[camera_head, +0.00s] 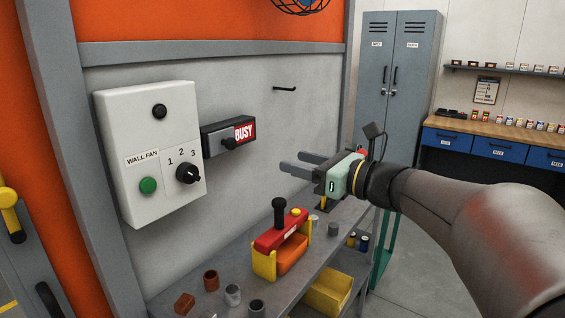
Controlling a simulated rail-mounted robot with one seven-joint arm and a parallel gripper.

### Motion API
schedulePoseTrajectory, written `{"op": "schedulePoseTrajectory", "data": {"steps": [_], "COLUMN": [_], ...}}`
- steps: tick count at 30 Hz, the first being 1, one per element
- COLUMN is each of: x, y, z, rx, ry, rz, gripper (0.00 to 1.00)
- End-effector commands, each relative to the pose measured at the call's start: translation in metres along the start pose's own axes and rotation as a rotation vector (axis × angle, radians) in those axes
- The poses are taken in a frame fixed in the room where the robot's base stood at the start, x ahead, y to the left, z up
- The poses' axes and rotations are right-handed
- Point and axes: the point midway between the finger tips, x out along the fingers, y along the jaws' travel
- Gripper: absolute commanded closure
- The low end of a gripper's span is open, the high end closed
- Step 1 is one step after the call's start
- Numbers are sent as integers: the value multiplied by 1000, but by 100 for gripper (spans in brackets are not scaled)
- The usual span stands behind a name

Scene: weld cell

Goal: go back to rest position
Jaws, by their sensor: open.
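My gripper (299,165) is open and empty. Its two fingers point left toward the grey wall panel, apart from everything. My arm comes in from the right edge. The gripper is to the right of the BUSY sign box (215,139) and above the grey shelf bench (318,262). No marked rest position shows in the view.
A red and yellow tool (281,241) and several small cups stand on the bench. Grey lockers (398,85) and a workbench (505,131) stand behind.

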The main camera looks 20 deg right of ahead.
Motion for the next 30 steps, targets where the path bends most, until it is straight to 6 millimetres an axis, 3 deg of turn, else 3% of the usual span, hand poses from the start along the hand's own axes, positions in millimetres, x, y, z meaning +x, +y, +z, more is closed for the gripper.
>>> {"op": "schedulePoseTrajectory", "data": {"steps": [4,7,10,13,15,18,21,24,30], "x": [3,9,11,-3,-23,-60,-95,-120,-139], "y": [6,33,77,124,153,181,191,191,186], "z": [-7,-37,-88,-148,-190,-240,-273,-291,-302], "rx": [-23,-140,-356,-647,-879,-1219,-1507,-1711,-1878], "ry": [24,134,301,471,570,659,680,662,619], "rz": [17,93,249,479,684,1015,1331,1583,1814], "gripper": [52,52,52,52,52,52,52,52,52]}}
